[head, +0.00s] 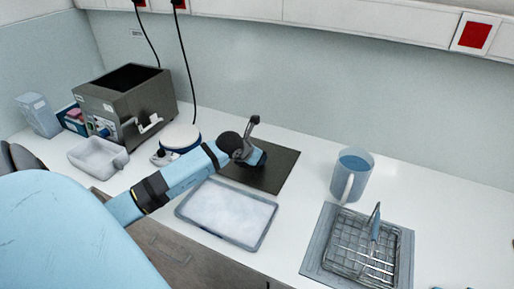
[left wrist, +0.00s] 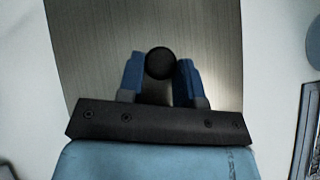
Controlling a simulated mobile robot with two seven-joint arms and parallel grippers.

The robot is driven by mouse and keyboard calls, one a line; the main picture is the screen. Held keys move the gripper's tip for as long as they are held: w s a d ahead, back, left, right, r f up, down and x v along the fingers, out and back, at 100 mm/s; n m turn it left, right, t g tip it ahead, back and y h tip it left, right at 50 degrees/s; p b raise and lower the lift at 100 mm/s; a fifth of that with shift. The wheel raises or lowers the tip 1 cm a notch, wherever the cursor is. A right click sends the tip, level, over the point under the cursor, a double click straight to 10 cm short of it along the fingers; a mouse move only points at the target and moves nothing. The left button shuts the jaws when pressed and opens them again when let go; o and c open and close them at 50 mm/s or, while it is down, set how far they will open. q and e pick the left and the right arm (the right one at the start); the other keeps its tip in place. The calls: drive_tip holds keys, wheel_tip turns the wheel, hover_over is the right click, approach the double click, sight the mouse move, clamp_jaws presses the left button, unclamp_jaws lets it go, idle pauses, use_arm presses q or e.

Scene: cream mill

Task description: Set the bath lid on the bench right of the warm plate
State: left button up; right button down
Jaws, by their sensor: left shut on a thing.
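The bath lid (head: 279,174) is a dark, flat metal sheet to the right of the warm plate (head: 180,135), a round white-topped device with a blue rim. The lid lies level at the bench surface; I cannot tell if it fully touches. In the left wrist view it is a brushed metal panel (left wrist: 100,50) with a round black knob (left wrist: 160,63). My left gripper (head: 258,157) is over the lid, its blue fingers shut on the knob. The bath (head: 140,100), a dark grey metal box, stands open at the back left. My right gripper is not clearly seen.
A white-filled tray (head: 230,212) lies just in front of the lid. A blue jug (head: 352,175) and a wire basket (head: 365,255) on a grey mat stand to the right. A clear tub (head: 95,157) is at left. Blue slivers at the bottom right edge are unidentifiable.

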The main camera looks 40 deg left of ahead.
use_arm(q)
drive_tip(key=shift+f, duration=0.5)
drive_tip(key=shift+f, duration=0.15)
drive_tip(key=o, duration=0.9)
drive_tip(key=v, duration=1.2)
drive_tip(key=shift+b, duration=0.35)
